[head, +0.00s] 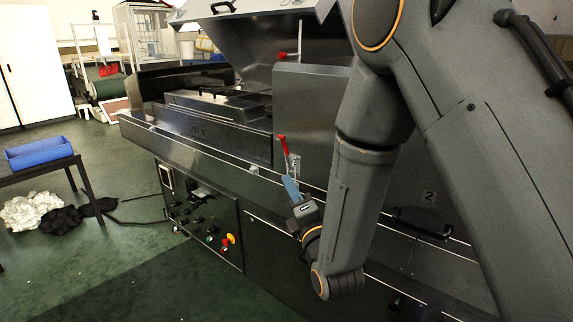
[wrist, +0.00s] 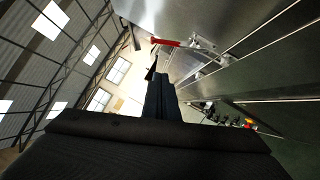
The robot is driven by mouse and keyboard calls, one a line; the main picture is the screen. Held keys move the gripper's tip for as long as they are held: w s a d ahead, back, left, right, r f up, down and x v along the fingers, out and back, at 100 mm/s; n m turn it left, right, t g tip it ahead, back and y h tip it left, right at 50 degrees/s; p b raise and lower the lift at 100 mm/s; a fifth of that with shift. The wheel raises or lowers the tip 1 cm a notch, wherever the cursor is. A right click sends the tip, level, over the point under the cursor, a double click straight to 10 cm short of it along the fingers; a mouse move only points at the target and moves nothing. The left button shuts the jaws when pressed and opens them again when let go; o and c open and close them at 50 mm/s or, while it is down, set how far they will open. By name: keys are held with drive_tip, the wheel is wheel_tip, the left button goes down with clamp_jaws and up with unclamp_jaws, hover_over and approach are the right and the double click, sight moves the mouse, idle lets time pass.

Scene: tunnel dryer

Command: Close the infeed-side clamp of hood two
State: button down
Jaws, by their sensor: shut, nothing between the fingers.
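The clamp (head: 284,147) has a red handle and a metal bracket. It sits on the side of the dryer, at the lower left of a grey hood panel (head: 312,115); the handle stands up, leaning slightly left. My gripper (head: 289,183) is shut and empty, its fingers pointing up just below the clamp. I cannot tell whether it touches it. In the wrist view the red handle (wrist: 166,42) and its bracket (wrist: 205,46) lie beyond the tips of my gripper (wrist: 155,76). A plate marked 2 (head: 429,196) is on the dryer's lower side, partly beside my arm.
A raised hood (head: 240,35) with a red-tipped part (head: 281,54) is behind. A control panel (head: 200,215) with a red knob is below left. A black handle (head: 422,224) juts out at right.

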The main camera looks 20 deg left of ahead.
sight(286, 152)
drive_tip(key=w+d+r+p+x, duration=0.1)
drive_tip(key=d+x, duration=0.1)
drive_tip(key=x, duration=1)
drive_tip(key=shift+w+p, duration=0.4)
drive_tip(key=shift+w, duration=0.05)
